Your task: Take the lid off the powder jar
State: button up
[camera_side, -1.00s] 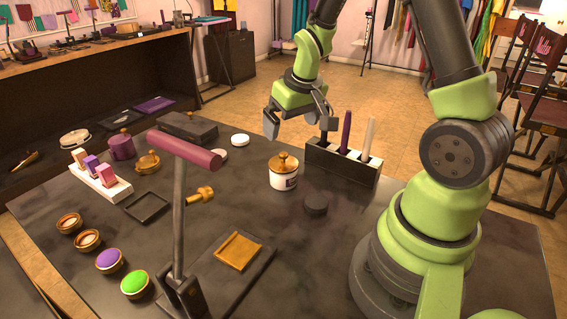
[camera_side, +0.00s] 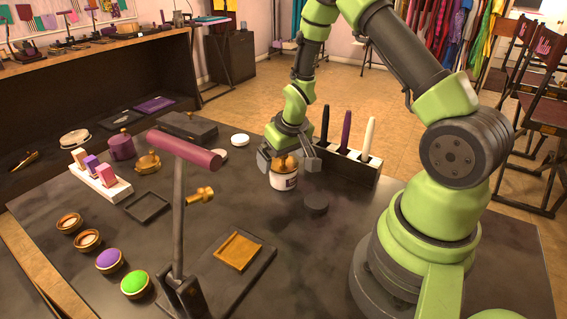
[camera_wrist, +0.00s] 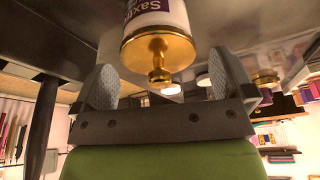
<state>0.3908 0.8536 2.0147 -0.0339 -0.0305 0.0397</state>
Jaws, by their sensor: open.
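The powder jar (camera_side: 284,182) is white with a purple label and stands upright on the dark table. Its gold lid (camera_side: 286,166) with a knob is on top, partly hidden by my gripper in the side view. My gripper (camera_side: 289,163) is open, pointing down right over the lid, with one finger on either side of it. In the wrist view the gold lid (camera_wrist: 158,52) and its knob lie between my two open fingers (camera_wrist: 160,88), with a gap on both sides. The white jar body (camera_wrist: 150,14) shows beyond the lid.
A brush holder (camera_side: 340,166) with several upright sticks stands close on the right. A stand with a maroon bar (camera_side: 184,150) rises on the left. Small pots (camera_side: 109,260) sit at the front left.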

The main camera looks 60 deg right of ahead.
jog(key=shift+c, duration=0.5)
jog(key=c, duration=0.8)
jog(key=shift+r, duration=0.1)
jog(key=shift+c, duration=0.2)
notch_tip(320, 180, up, 8)
jog(key=shift+r, duration=0.65)
jog(key=shift+w+a+r+n, duration=0.1)
jog(key=shift+a+n, duration=0.05)
jog(key=shift+n, duration=0.25)
jog(key=w+a+f+n+y, duration=0.3)
jog(key=a+n, duration=0.3)
jog(key=n, duration=0.3)
jog(key=n+g+y, duration=0.1)
jog(key=n+g, duration=0.1)
jog(key=n, duration=0.6)
send_over(230, 209)
jog(key=d, duration=0.1)
jog(key=f, duration=0.2)
notch_tip(230, 209, down, 10)
jog(key=shift+s+r, duration=0.15)
jog(key=shift+r, duration=0.1)
